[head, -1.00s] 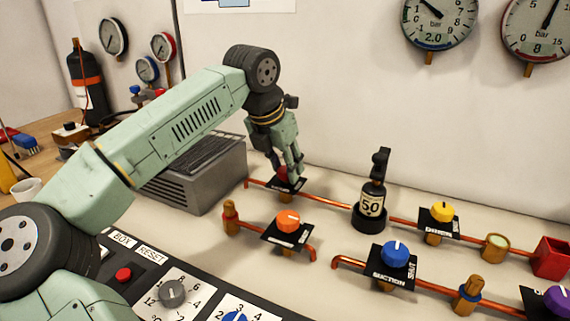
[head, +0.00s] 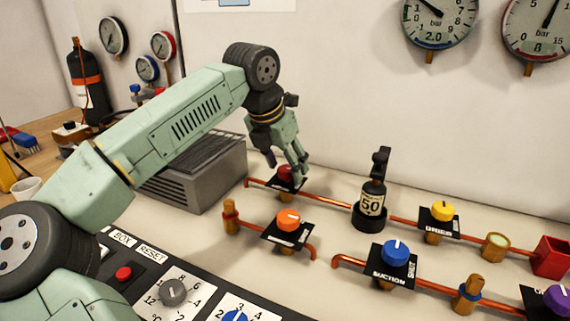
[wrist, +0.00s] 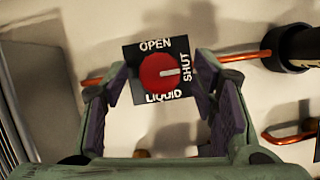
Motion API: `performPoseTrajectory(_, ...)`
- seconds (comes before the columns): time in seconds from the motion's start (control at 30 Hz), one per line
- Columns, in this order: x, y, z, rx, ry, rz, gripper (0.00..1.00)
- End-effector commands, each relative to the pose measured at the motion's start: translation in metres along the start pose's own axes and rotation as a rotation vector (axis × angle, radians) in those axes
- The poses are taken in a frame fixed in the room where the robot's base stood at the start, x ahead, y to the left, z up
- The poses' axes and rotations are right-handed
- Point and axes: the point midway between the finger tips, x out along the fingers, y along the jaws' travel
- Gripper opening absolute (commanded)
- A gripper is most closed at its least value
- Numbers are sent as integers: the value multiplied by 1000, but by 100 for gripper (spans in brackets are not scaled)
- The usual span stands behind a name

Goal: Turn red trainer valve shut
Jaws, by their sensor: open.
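The red valve knob (head: 285,173) sits on a black plate on a copper pipe near the back of the bench. In the wrist view the knob (wrist: 160,73) has a white pointer line directed right, at the word SHUT. The plate (wrist: 140,95) also reads OPEN at the top and LIQUID at the bottom. My gripper (head: 287,164) is open above the valve and empty. In the wrist view the fingers of my gripper (wrist: 162,82) stand on either side of the knob, with gaps between them and it.
A grey vented box (head: 200,178) stands close left of the valve. An orange knob (head: 288,220), a blue knob (head: 395,253) and a yellow knob (head: 442,210) sit on nearby pipes. Copper pipes run between them.

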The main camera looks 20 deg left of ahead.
Motion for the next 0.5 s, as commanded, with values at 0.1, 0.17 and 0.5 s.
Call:
performPoseTrajectory(0.1, -14, 1, 1, -1, -3, 3, 53)
performPoseTrajectory(0.17, -24, 1, 0, -2, -2, 4, 53)
performPoseTrajectory(0.5, -94, 1, 0, -2, -1, 3, 53)
